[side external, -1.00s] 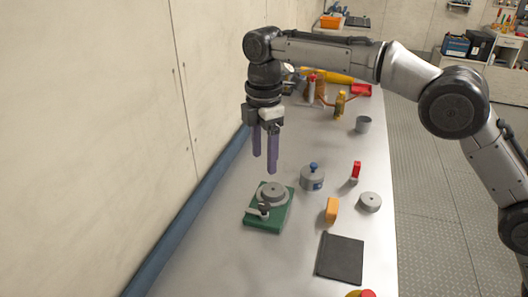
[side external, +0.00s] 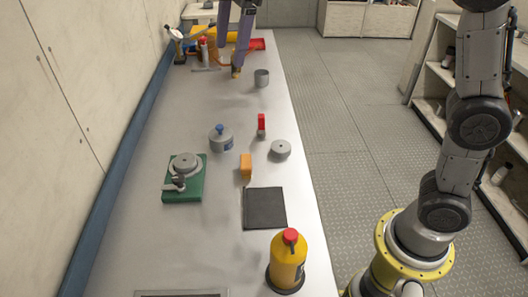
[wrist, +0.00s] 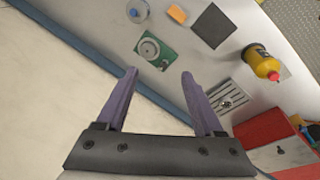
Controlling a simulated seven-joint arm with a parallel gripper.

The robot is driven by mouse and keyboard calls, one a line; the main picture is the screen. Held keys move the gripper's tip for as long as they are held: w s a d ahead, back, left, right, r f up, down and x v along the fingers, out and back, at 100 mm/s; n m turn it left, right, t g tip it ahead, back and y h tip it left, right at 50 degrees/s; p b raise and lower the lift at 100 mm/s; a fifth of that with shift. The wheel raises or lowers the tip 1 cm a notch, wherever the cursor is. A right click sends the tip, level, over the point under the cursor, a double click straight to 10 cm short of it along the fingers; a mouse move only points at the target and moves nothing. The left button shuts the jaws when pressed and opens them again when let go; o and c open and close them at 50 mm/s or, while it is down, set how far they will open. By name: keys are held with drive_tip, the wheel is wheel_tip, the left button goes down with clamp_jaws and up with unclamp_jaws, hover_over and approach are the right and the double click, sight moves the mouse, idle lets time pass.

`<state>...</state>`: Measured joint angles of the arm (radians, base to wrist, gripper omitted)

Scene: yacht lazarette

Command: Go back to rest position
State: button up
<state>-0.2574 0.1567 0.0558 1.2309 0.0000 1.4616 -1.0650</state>
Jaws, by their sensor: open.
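My gripper (side external: 230,54) shows at the top edge of the side external view, raised above the far part of the bench, with only its purple fingers in sight. In the wrist view my gripper (wrist: 158,74) has its two fingers spread apart with nothing between them. Beyond the fingertips lies a green base with a round grey disc and a small clamp (wrist: 154,50). The same green base (side external: 196,191) lies flat on the bench in the side view, well clear of my gripper.
On the bench (side external: 150,245) are a blue-knobbed grey pot (side external: 221,141), an orange block (side external: 246,166), a black pad (side external: 265,208), a grey disc (side external: 280,149), a red-handled item (side external: 261,124), a grey cup (side external: 261,78) and a yellow bottle (side external: 288,264). A wall borders the left.

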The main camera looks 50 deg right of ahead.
drive_tip(key=s+d+m+t, duration=0.1)
drive_tip(key=s+d+m, duration=0.25)
drive_tip(key=s, duration=0.45)
drive_tip(key=s+d+m+t, duration=0.1)
drive_tip(key=s+d+m, duration=0.2)
drive_tip(key=s+d, duration=0.35)
drive_tip(key=s+d+f+m, duration=0.1)
drive_tip(key=s+f+m, duration=0.7)
drive_tip(key=s+f, duration=0.3)
wheel_tip(320, 180, down, 3)
drive_tip(key=shift+r+m+t+h, duration=0.15)
drive_tip(key=shift+m+t+h, duration=0.2)
drive_tip(key=shift+t+h, duration=0.05)
